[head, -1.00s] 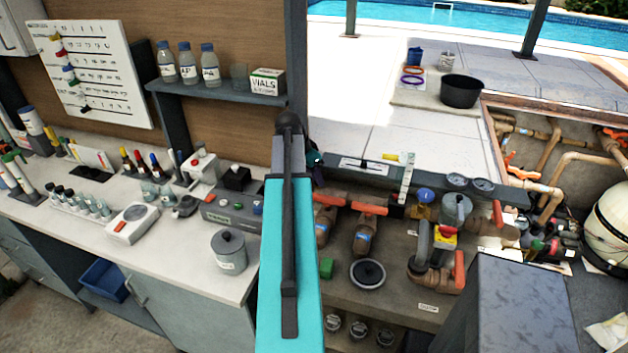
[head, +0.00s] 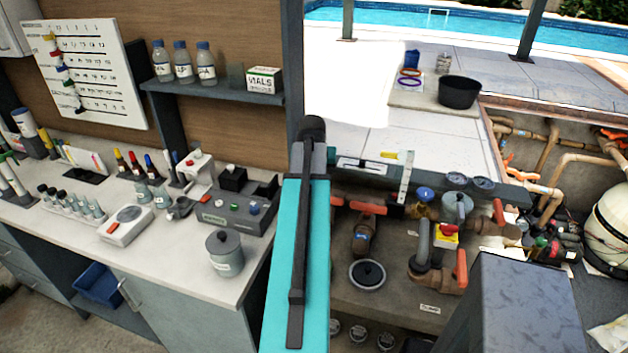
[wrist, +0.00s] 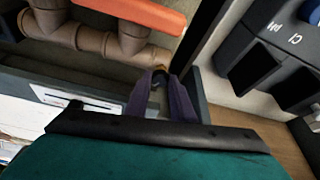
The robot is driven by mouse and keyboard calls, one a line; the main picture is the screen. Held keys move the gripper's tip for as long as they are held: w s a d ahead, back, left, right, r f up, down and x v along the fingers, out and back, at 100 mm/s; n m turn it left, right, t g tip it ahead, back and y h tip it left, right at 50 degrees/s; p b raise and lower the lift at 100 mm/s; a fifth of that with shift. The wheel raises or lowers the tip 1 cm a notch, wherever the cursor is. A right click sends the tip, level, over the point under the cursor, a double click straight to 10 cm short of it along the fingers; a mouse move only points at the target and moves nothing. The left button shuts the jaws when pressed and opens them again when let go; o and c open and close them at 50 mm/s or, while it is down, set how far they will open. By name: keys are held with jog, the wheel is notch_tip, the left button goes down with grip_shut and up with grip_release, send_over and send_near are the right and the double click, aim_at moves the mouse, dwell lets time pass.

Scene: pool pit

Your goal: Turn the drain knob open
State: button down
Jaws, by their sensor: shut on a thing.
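My gripper (wrist: 159,84) is low in the wrist view, its two dark purple fingers close together on a small dark piece. I take this piece for the drain knob (wrist: 157,88); the fingers cover most of it. A small brass-coloured bit shows just beyond the fingertips. In the head view my teal arm stands in front of this spot, so the fingertips and the knob are hidden there. How far the knob is turned cannot be told.
Brown pipes (wrist: 90,40) with an orange handle (wrist: 130,12) lie close by in the wrist view. A dark tester box (wrist: 265,55) stands at right. In the head view, a grey lidded pot (head: 224,254) stands on the left counter and a black bowl (head: 459,92) on the deck.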

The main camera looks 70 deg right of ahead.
jog(key=n, duration=0.1)
jog(key=n+t, duration=0.1)
jog(key=n, duration=0.1)
jog(key=n+b, duration=0.1)
jog(key=n, duration=0.1)
jog(key=shift+s+d+f+t+y, duration=0.1)
jog(key=shift+s+d+t+y, duration=0.2)
jog(key=shift+s+t+y, duration=0.1)
jog(key=shift+d+n+t+y+b, duration=0.1)
jog(key=shift+n+t+y+b, duration=0.25)
jog(key=shift+n, duration=0.9)
jog(key=shift+d+n+t+y+b, duration=0.15)
jog(key=shift+n+y+b, duration=0.3)
jog(key=shift+n, duration=0.8)
jog(key=shift+a, duration=0.15)
jog(key=c, duration=1.5)
grip_release()
jog(key=shift+w, duration=0.1)
jog(key=shift+c, duration=0.2)
jog(key=b+v, duration=0.3)
jog(key=v, duration=1.1)
